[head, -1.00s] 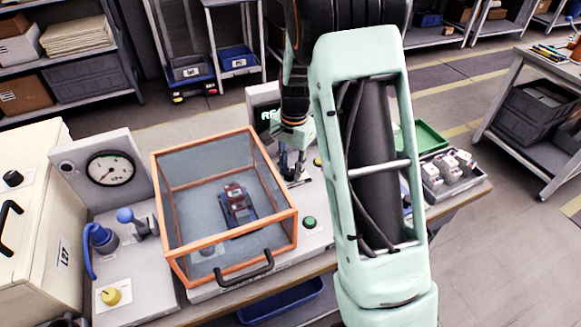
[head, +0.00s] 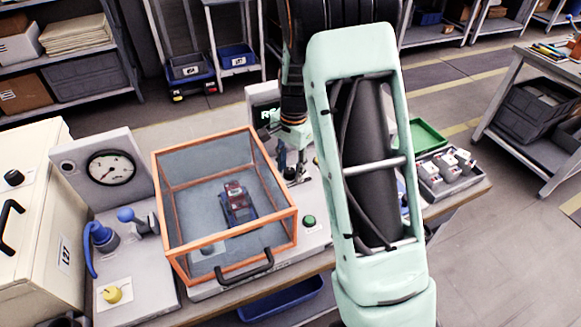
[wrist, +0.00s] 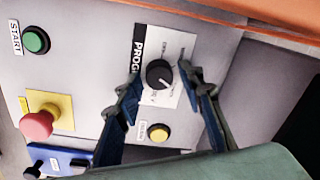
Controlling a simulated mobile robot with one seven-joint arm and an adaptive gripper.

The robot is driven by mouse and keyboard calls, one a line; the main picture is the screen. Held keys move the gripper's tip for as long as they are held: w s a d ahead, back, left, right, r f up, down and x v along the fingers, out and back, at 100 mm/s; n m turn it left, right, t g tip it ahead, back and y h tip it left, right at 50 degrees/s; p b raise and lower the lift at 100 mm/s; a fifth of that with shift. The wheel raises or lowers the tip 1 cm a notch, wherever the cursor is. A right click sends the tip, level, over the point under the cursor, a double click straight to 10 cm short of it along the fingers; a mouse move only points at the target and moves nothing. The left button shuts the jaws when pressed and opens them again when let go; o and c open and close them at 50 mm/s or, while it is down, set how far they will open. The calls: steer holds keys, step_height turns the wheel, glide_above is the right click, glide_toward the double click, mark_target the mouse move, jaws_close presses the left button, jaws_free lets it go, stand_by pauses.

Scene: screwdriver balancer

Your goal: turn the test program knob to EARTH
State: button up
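The test program knob (wrist: 160,73) is a round black knob on a white label plate that reads "PROG…" in part. It shows in the wrist view on a light grey panel. The position words around it are too blurred to read, and I cannot tell which one it points at. My gripper (wrist: 160,76) is open, with one finger to the left of the knob and one to the right. Gaps show between both fingertips and the knob.
A yellow button (wrist: 158,132) lies just below the knob between the fingers. A green START button (wrist: 36,40) and a red mushroom button (wrist: 38,124) are to the left. The orange-framed clear box (head: 222,281) stands beside the arm. A green tray (head: 425,136) lies to the right.

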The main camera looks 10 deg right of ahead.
mark_target(292, 171)
steer(key=shift+o, duration=0.2)
steer(key=shift+r, duration=0.1)
step_height(292, 171, up, 12)
steer(key=shift+s+d, duration=0.2)
steer(key=shift+s, duration=0.05)
stand_by(0.5)
